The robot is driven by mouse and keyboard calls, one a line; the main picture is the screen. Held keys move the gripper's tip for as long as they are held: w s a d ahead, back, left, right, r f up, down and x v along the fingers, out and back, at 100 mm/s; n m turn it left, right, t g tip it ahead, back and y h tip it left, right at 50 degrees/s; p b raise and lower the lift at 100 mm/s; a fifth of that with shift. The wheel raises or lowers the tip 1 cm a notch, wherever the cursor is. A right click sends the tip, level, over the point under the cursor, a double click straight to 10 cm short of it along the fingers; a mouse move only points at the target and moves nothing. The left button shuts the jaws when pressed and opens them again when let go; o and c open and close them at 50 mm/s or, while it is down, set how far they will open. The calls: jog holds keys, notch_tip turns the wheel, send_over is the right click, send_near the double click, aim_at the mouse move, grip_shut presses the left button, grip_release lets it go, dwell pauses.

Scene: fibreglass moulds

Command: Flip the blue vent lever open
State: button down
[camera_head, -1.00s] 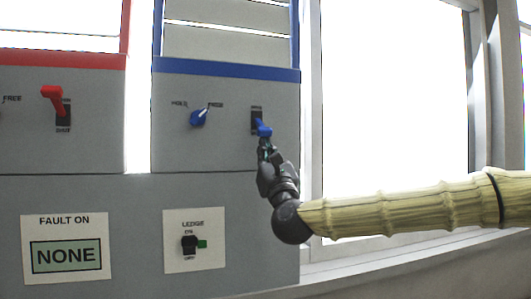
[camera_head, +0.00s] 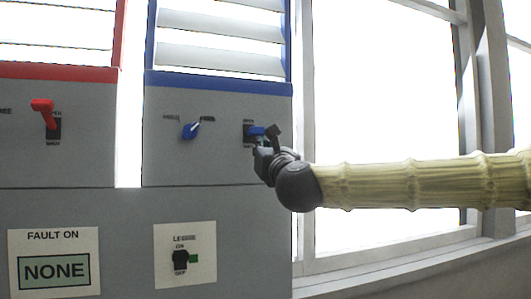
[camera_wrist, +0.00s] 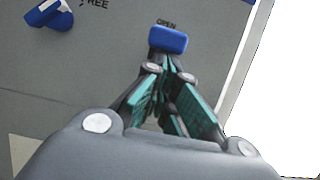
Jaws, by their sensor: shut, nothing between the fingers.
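The blue vent lever (camera_head: 257,131) sits on the right of the blue-topped grey panel (camera_head: 220,165), at a black plate marked OPEN above. It now sticks out from the panel, about level. My gripper (camera_head: 270,142) is shut and empty, right at the lever, just below it. In the wrist view the blue lever end (camera_wrist: 168,40) lies just beyond my fingertips (camera_wrist: 165,68), under the OPEN label. I cannot tell whether the fingertips touch it. The lever's base is partly hidden by my fingers.
A blue HOLD/FREE knob (camera_head: 190,130) is left of the lever, turned towards FREE. A red lever (camera_head: 44,113) stands raised on the left panel. A LEDGE switch (camera_head: 181,259) and a FAULT ON sign reading NONE (camera_head: 54,270) are below. A window frame (camera_head: 303,240) is at right.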

aim_at(260, 134)
jog(key=shift+s+d+r+g+b, duration=0.1)
jog(key=shift+s+r+g+b, duration=0.2)
jog(key=shift+r, duration=0.45)
jog(key=shift+s+d+r+g+b, duration=0.15)
jog(key=shift+r+g+b, duration=0.15)
jog(key=shift+r, duration=0.45)
jog(key=shift+a, duration=0.1)
